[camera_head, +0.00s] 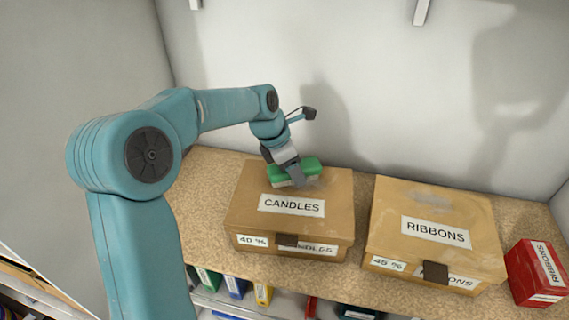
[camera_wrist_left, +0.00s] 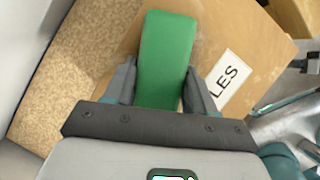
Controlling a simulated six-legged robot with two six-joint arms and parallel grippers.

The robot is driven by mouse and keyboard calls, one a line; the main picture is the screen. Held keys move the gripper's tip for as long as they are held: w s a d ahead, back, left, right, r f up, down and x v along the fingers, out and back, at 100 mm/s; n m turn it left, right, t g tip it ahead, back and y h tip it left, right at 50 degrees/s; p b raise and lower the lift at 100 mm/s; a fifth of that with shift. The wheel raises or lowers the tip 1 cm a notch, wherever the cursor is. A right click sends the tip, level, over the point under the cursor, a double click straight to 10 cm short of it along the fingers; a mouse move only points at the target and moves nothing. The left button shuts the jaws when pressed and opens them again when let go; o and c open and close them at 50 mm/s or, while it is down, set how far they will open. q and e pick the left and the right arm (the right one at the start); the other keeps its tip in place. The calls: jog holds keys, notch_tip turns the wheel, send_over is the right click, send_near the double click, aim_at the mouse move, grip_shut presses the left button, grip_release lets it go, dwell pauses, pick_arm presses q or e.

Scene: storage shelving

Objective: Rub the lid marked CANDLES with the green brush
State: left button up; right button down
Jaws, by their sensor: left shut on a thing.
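A tan box with a lid marked CANDLES (camera_head: 290,206) stands on the shelf in the head view. The green brush (camera_head: 308,168) is over the back part of that lid, its pale underside at or just above the surface; I cannot tell whether it touches. My left gripper (camera_head: 289,172) is shut on the brush. In the left wrist view the green brush (camera_wrist_left: 166,62) lies between the two fingers of my left gripper (camera_wrist_left: 160,90). Part of the lid's label (camera_wrist_left: 225,78) shows to the right there, reading LES. A greyish smudge lies on the lid near the brush. My right gripper is not in view.
A second tan box marked RIBBONS (camera_head: 432,222) stands to the right, with a greyish smudge on its lid. A red box (camera_head: 538,272) is at the far right. Coloured binders (camera_head: 236,287) are on the shelf below. A wall stands close behind.

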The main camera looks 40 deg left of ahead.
aim_at(311, 168)
pick_arm(q)
jog(key=shift+w+d+f+p, duration=0.1)
jog(key=shift+w+d+p, duration=0.1)
jog(key=shift+w+d, duration=0.3)
jog(key=shift+w+d+r+p, duration=0.1)
jog(key=shift+w+d+p, duration=0.15)
jog(key=shift+d, duration=0.45)
jog(key=shift+w+d+f+p, duration=0.1)
jog(key=shift+w+d+p, duration=0.05)
jog(key=shift+w+d, duration=0.4)
jog(key=shift+w+d+p, duration=0.3)
jog(key=shift+d, duration=0.35)
jog(key=shift+w+d+f+p, duration=0.1)
jog(key=shift+w+d+p, duration=0.15)
jog(key=shift+d, duration=0.25)
jog(key=shift+w+d+p, duration=0.1)
jog(key=shift+w+d, duration=0.25)
jog(key=shift+d, duration=0.1)
jog(key=shift+a, duration=0.15)
jog(key=shift+s+a, duration=0.55)
jog(key=shift+a, duration=0.2)
jog(key=shift+s+a, duration=0.5)
jog(key=shift+a, duration=0.2)
jog(key=shift+s+a, duration=0.55)
jog(key=shift+a, duration=0.25)
jog(key=shift+s+a, duration=0.55)
jog(key=shift+a, duration=0.25)
